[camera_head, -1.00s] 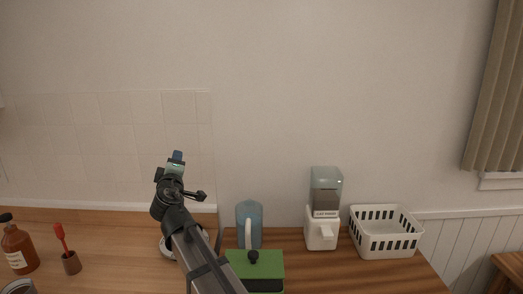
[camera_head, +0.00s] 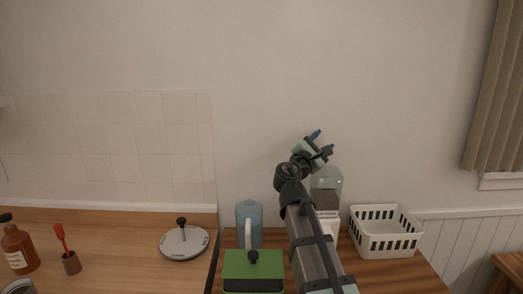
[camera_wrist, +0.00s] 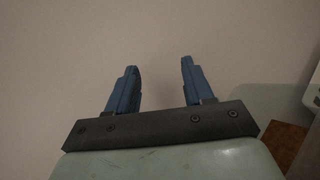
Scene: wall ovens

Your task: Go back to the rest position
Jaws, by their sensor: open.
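My gripper (camera_head: 321,143) is raised in front of the wall, above the counter and to the left of the dispenser's top in the head view. In the wrist view its two blue fingers (camera_wrist: 158,85) stand apart with nothing between them. Only the plain wall shows behind them. My arm covers part of the dispenser (camera_head: 327,190), which is white below with a clear container on top.
A white basket (camera_head: 385,250) stands at the right. A blue pitcher (camera_head: 256,222) and a green box with a black knob (camera_head: 240,264) are left of my arm. A round lid (camera_head: 180,243), a red-handled brush (camera_head: 60,238) and a brown bottle (camera_head: 17,245) stand farther left.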

